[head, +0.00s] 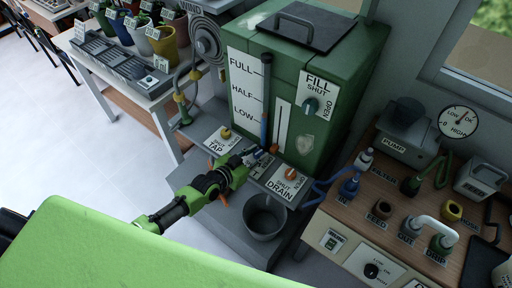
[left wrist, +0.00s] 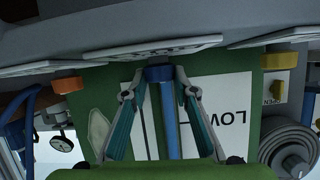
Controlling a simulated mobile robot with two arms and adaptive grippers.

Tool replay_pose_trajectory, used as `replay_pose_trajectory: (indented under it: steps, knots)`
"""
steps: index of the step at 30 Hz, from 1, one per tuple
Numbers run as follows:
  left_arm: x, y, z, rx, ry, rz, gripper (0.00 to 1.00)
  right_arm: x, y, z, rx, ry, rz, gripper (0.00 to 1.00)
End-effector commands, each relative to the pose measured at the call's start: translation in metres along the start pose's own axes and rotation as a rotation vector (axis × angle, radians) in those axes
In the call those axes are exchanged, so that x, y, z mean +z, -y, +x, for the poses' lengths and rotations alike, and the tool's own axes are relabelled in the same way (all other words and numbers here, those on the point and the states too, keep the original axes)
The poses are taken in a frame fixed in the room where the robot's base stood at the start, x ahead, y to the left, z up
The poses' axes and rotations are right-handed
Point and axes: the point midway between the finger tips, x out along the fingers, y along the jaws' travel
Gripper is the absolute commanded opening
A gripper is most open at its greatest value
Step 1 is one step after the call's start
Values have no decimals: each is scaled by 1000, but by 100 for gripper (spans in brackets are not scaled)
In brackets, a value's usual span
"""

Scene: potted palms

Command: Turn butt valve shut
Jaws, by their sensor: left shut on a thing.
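The green water butt (head: 345,80) stands on a grey ledge, with FULL, HALF and LOW marks beside a blue level tube (head: 265,100). My left gripper (head: 260,154) is at the ledge front below the tube, between the TAP plate (head: 217,141) and the DRAIN plate (head: 279,187). In the left wrist view, the tips of my left gripper (left wrist: 160,76) are shut on a small blue knob (left wrist: 160,72). The label under the gripper is mostly hidden, so I cannot read it or the knob's setting. My right gripper is not in view.
A yellow knob (head: 226,133) is on the TAP plate and an orange knob (head: 291,173) on the DRAIN plate. A grey bucket (head: 265,218) stands below DRAIN. A FILL knob (head: 311,105) is on the butt. A wooden bench (head: 345,215) with fittings is at right.

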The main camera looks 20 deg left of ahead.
Motion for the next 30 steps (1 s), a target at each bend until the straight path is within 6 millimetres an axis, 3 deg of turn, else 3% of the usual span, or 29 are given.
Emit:
replay_pose_trajectory:
  steps: [1,12,29,30]
  knots:
    - [-13,1,-1,-26,-12,-15,5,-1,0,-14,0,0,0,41]
    - [-13,1,0,-181,-9,-76,5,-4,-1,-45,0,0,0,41]
    - [-7,0,0,-232,1,-92,5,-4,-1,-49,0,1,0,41]
    - [-6,0,0,-231,1,-92,37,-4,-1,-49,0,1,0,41]
